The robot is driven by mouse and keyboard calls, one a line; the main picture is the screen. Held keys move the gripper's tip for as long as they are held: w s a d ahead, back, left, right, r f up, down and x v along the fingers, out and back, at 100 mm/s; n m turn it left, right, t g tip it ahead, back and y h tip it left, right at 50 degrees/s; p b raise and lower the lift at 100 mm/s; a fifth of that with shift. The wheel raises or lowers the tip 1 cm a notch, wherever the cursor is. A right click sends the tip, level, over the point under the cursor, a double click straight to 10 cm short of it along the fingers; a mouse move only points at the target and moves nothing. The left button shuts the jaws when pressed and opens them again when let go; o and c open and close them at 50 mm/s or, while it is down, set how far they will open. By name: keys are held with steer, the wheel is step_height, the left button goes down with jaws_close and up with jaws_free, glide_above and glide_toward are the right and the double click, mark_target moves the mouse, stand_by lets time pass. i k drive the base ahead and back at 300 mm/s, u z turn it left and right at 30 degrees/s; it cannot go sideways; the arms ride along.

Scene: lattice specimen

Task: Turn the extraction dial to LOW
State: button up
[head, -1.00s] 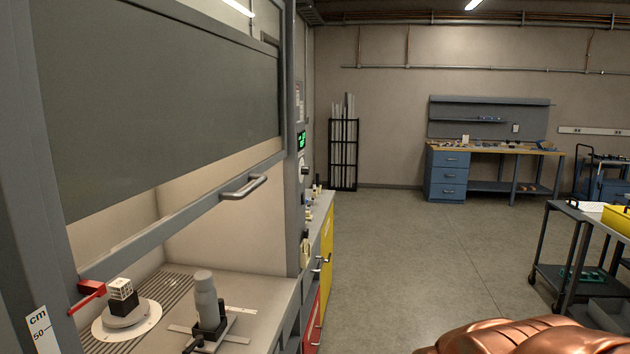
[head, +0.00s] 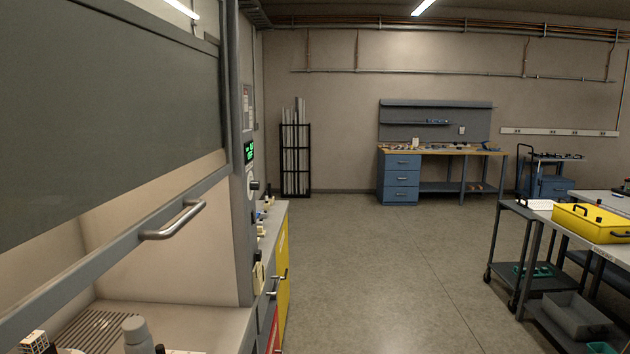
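The display's text is too small to read. My gripper is not in view.
The hood's sash (head: 100,110) is raised, with a metal handle (head: 174,221) jutting out. A bench with yellow cabinet doors (head: 282,262) runs beyond the hood. The floor (head: 390,270) between is clear.

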mark_target(255, 185)
steer(key=z, duration=0.25)
steer(key=i, duration=0.6)
steer(key=u, duration=0.5)
steer(key=i, duration=0.75)
steer(key=u, duration=3)
steer(key=k, duration=0.5)
steer(key=z, duration=0.4)
